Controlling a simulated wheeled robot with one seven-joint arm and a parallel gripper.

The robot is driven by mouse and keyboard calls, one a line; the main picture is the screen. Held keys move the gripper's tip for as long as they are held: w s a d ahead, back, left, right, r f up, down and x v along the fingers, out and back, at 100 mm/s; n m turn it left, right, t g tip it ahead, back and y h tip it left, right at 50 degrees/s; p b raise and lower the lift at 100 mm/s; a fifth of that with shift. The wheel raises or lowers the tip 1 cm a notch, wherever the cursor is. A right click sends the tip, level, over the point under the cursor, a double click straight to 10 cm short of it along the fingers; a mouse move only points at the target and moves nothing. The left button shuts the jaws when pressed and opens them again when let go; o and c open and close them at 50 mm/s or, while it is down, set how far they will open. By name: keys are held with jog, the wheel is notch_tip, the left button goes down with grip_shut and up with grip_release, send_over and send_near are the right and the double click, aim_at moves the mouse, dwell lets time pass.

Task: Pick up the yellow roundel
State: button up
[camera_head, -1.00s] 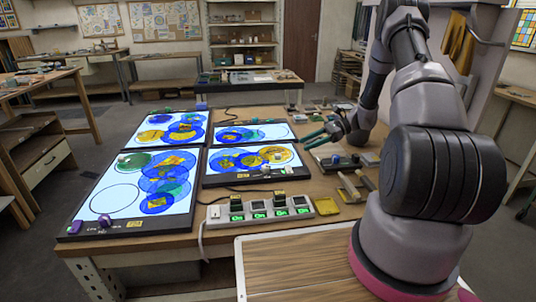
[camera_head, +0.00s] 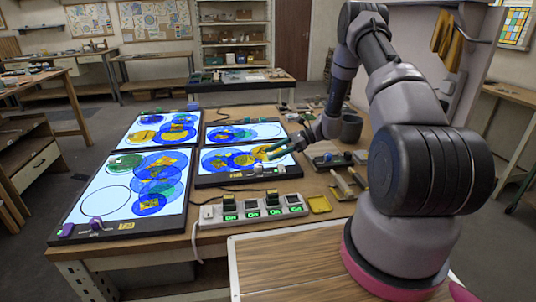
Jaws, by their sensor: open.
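A yellow roundel (camera_head: 256,160) lies on the lit front right panel (camera_head: 197,178), overlapping blue discs beside it. Another yellow disc (camera_head: 144,135) lies on the back left panel. Which of these the task means I cannot tell.
A front left lit panel (camera_head: 69,212) and a back right lit panel (camera_head: 288,140) hold more coloured discs. A power strip (camera_head: 240,216) with green displays stands in front.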

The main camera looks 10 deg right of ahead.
grip_shut()
